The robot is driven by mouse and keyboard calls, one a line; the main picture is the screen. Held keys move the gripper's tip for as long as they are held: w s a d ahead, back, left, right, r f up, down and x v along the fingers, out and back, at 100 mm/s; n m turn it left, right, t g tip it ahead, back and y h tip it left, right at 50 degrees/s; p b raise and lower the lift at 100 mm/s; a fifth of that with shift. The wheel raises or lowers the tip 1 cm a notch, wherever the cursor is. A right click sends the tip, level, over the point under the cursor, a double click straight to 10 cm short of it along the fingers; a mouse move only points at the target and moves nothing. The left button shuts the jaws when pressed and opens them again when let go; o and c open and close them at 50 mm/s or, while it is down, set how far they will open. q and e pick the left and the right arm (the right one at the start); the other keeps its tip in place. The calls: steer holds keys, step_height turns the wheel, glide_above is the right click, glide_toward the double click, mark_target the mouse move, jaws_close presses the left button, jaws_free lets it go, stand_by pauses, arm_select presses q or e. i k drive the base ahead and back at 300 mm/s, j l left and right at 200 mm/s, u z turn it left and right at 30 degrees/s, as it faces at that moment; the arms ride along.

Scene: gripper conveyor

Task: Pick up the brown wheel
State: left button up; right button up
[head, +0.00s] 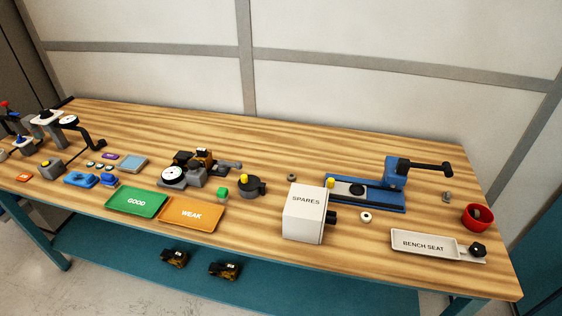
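No wheel is plainly brown at this size. A small grey-brown ring-shaped piece (291,177) lies on the wooden bench behind the white SPARES box, and I cannot tell if it is the brown wheel. A small whitish ring with a dark centre (366,217) lies to the right of the box, in front of the blue fixture. Neither of my grippers is in view.
The SPARES box (304,214) stands near the front edge. The blue fixture (365,194), red cup (478,216) and BENCH SEAT tray (423,244) are right. The GOOD tray (137,203), WEAK tray (191,214) and gauge device (173,176) are left. The back strip is clear.

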mark_target(292, 177)
steer(key=i+j+z, duration=0.9)
steer(key=k+l, duration=0.05)
steer(key=k, duration=0.05)
